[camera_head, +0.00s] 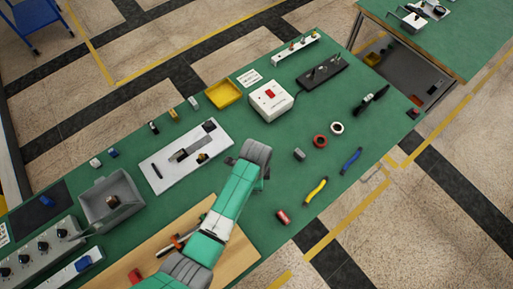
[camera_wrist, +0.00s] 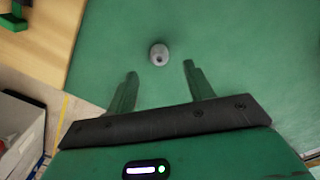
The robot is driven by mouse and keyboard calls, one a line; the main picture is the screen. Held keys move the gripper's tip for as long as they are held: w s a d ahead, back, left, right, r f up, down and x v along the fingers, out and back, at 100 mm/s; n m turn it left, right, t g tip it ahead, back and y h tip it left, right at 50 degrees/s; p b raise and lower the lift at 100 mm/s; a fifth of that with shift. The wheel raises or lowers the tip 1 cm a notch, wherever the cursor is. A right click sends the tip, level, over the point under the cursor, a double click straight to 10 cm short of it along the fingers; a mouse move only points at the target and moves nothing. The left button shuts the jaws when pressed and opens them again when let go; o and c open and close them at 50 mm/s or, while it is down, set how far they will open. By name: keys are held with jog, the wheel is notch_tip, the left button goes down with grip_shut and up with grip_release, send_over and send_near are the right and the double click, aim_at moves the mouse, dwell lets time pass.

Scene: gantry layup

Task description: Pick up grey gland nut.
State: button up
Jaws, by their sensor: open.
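In the wrist view the grey gland nut (camera_wrist: 159,54) stands on the green tabletop as a small rounded grey piece with a dark hole in its top. My gripper (camera_wrist: 160,69) is open, its two dark green fingers spread apart with nothing between them. The nut shows just beyond the fingertips, roughly centred on the gap, and is not touched. In the head view my gripper (camera_head: 260,179) is low over the green table, right of the wooden board. I cannot make out the nut there; my arm may hide it.
A wooden board (camera_head: 239,257) with an orange-and-black tool (camera_head: 178,241) lies to the left. A white fixture plate (camera_head: 163,179) is behind. A grey hex block (camera_head: 299,154), red ring (camera_head: 320,141) and yellow-handled tool (camera_head: 316,191) lie to the right. Bare green surface surrounds the nut.

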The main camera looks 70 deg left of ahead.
notch_tip(320, 180, down, 7)
jog(key=shift+d+f+b, duration=0.1)
jog(key=shift+b, duration=0.4)
jog(key=c, duration=1)
jog(key=shift+c, duration=0.2)
notch_tip(320, 180, up, 4)
jog(key=shift+s+d+f+p, duration=0.1)
jog(key=shift+d+p, duration=0.05)
jog(key=shift+p, duration=0.3)
jog(key=s+d, duration=0.3)
jog(key=s+d+r, duration=0.1)
jog(key=s+d, duration=0.3)
jog(key=s+d+p, duration=0.1)
jog(key=s+d, duration=0.3)
jog(key=shift+r, duration=0.15)
